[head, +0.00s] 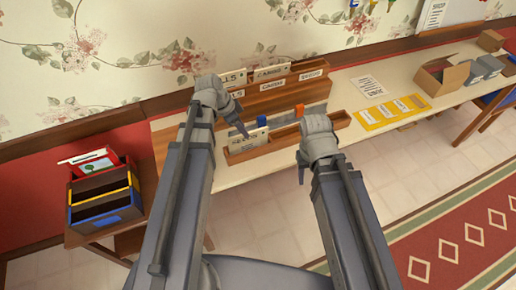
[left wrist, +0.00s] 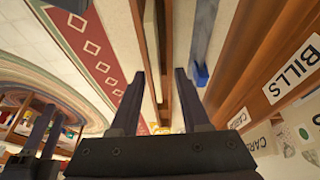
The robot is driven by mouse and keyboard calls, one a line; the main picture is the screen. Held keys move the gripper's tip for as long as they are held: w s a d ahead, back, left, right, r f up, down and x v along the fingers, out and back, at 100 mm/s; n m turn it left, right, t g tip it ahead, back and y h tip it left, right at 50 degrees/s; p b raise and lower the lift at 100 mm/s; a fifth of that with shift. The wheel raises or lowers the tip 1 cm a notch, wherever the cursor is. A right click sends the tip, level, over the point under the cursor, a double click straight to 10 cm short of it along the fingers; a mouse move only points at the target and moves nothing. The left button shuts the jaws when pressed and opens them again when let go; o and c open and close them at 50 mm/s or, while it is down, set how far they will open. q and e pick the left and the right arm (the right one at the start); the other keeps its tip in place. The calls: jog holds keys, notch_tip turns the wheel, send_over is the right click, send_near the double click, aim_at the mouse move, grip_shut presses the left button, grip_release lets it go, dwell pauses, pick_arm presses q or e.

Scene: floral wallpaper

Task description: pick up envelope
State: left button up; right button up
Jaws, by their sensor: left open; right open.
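A cream envelope-like piece (head: 249,139) with dark print stands in the front wooden tray (head: 340,119) on the table. Similar cream pieces (head: 271,73) stand in the raised wooden rack behind, above labelled slots. I cannot tell which of them is the envelope. My left gripper (head: 238,122) is open and empty above the left part of the front tray, close to the front cream piece. In the left wrist view its fingers (left wrist: 158,75) point along the tray with a gap between them. My right gripper (head: 302,172) is open in front of the tray's near edge, partly hidden behind its wrist.
A yellow strip with labels (head: 392,111), a white sheet (head: 368,87) and an open cardboard box (head: 440,77) lie to the right on the table (head: 415,68). A tiered box holder (head: 103,196) stands at left. A red rug (head: 465,235) covers the floor.

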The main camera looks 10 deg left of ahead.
aim_at(251, 140)
pick_arm(q)
jog(key=shift+d+b+x, duration=0.1)
jog(key=shift+b+x, duration=1.7)
jog(key=shift+x, duration=0.2)
jog(key=shift+d+b+x, duration=0.15)
jog(key=shift+b+x, duration=1.65)
jog(key=shift+x, duration=0.15)
jog(key=shift+s, duration=0.2)
jog(key=shift+c, duration=0.3)
grip_shut()
